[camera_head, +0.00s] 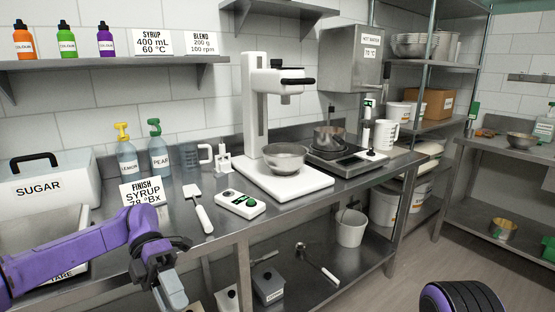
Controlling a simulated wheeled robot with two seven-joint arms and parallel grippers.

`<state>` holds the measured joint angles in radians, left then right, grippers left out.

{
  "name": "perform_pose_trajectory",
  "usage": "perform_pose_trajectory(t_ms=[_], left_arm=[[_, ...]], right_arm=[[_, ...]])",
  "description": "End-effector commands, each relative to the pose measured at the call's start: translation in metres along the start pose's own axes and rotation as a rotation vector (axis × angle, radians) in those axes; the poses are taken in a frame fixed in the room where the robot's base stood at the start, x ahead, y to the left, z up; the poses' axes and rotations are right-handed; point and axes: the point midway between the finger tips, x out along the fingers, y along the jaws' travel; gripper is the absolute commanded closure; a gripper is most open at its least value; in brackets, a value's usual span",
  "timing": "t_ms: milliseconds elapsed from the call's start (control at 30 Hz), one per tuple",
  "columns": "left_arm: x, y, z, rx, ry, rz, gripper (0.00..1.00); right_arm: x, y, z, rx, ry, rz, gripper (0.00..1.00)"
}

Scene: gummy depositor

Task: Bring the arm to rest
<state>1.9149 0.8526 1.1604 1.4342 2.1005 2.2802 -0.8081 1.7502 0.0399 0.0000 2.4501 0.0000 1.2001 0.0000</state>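My purple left arm comes in from the lower left. Its black wrist bends down at the table's front edge, and the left gripper (172,292) points downward there. Its grey finger part is cut by the picture's bottom edge, so I cannot tell whether it is open or shut. I see nothing held in it. A rounded purple and black part of my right arm shows at the bottom right. My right gripper is out of view.
The steel table (270,215) holds a sugar bin (45,188), syrup bottles, a white spatula (200,210), a small control box (240,203), a mixer stand (257,110) with a metal bowl (285,157), and a hot plate (345,160). Open floor lies to the right.

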Motion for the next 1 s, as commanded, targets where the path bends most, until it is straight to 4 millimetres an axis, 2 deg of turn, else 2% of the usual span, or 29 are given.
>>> perform_pose_trajectory(t_ms=[167,267,300,367,400,467,500,567,600,667,700,800,900,1000], left_arm=[[0.050,0.065,0.007,-0.115,0.124,0.248,0.62],[0.083,0.122,0.001,-0.176,0.241,0.481,0.62],[0.096,0.150,-0.006,-0.190,0.302,0.597,0.62],[0.111,0.192,-0.018,-0.186,0.403,0.787,0.62],[0.118,0.220,-0.029,-0.163,0.479,0.925,0.62],[0.125,0.263,-0.045,-0.075,0.611,1.146,0.62],[0.128,0.290,-0.057,0.032,0.715,1.300,0.62],[0.133,0.321,-0.068,0.254,0.856,1.480,0.62],[0.140,0.336,-0.075,0.432,0.943,1.556,0.62],[0.157,0.351,-0.086,0.715,1.049,1.597,0.62],[0.172,0.357,-0.095,0.896,1.103,1.580,0.62],[0.208,0.360,-0.124,1.255,1.184,1.455,0.62],[0.229,0.358,-0.145,1.431,1.207,1.344,0.62],[0.236,0.356,-0.153,1.489,1.211,1.300,0.62]], right_arm=[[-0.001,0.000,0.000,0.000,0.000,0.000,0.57],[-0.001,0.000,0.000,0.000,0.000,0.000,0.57],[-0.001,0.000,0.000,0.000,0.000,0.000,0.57],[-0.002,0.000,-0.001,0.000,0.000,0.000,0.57],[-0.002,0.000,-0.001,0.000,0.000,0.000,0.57],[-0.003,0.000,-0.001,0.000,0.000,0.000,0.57],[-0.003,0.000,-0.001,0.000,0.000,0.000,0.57],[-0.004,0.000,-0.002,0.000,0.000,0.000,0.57],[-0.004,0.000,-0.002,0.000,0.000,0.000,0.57],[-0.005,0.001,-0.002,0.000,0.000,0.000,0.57],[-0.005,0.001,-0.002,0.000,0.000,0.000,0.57],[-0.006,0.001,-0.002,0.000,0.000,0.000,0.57],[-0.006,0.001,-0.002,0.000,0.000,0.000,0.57],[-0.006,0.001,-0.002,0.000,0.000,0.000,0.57]])
